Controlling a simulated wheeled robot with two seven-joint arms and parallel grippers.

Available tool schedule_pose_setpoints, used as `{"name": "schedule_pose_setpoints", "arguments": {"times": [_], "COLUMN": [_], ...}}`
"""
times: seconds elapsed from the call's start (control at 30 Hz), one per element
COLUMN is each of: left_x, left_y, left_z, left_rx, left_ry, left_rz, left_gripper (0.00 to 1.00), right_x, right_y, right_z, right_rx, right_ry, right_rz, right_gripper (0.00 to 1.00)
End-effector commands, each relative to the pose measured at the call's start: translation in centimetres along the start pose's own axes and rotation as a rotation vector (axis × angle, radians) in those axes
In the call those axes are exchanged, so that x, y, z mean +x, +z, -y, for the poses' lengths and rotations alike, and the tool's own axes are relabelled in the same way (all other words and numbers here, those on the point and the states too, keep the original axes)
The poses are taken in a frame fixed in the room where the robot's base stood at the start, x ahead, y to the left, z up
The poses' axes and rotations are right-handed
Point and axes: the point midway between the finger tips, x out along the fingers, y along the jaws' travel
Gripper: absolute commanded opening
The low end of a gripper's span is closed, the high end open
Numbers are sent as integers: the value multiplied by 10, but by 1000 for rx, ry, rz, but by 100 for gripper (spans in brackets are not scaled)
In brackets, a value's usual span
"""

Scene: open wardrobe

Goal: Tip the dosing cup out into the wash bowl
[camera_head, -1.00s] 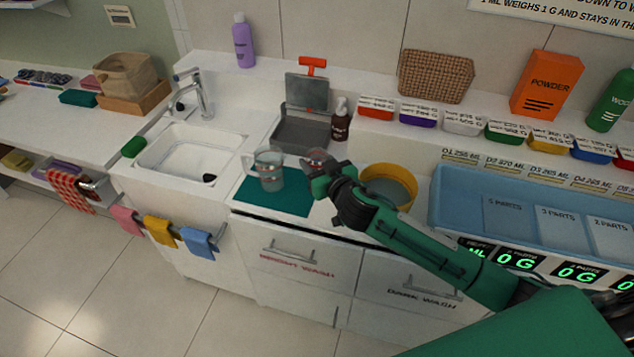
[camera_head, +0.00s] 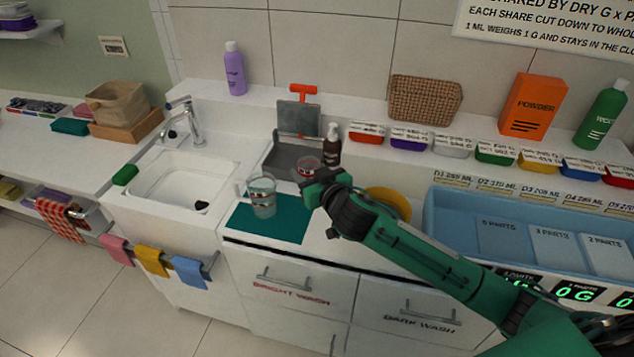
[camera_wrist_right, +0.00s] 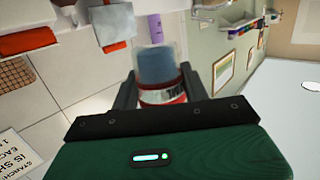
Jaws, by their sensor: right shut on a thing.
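The dosing cup (camera_head: 309,166) is a small clear cup with a red band. My right gripper (camera_head: 318,187) is shut on it, left of the wash bowl and above the counter. In the right wrist view the cup (camera_wrist_right: 158,66) sits between both fingers and holds a blue-grey content. The wash bowl (camera_head: 402,201) is yellow and stands on the counter, largely hidden behind my right arm. The left gripper is out of view.
A clear jug (camera_head: 262,197) stands on a teal mat (camera_head: 286,228) left of the cup. Behind the cup are a grey tray (camera_head: 283,157) and a brown pump bottle (camera_head: 332,146). A blue tray (camera_head: 437,219) lies right of the bowl. The sink (camera_head: 165,192) is far left.

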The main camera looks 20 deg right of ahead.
Motion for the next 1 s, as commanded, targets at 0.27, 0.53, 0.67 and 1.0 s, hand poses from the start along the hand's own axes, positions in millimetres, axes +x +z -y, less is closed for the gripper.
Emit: {"name": "schedule_pose_setpoints", "arguments": {"times": [0.27,0.53,0.67,1.0], "left_x": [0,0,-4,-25], "left_y": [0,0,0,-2], "left_z": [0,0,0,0], "left_rx": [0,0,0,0], "left_ry": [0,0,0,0], "left_rz": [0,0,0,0], "left_gripper": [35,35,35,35], "right_x": [0,0,-1,-25], "right_y": [0,0,8,58], "right_z": [0,0,-10,-91], "right_rx": [0,0,2,-2], "right_ry": [0,0,-3,-16], "right_rz": [0,0,12,39], "right_gripper": [22,22,22,22]}}
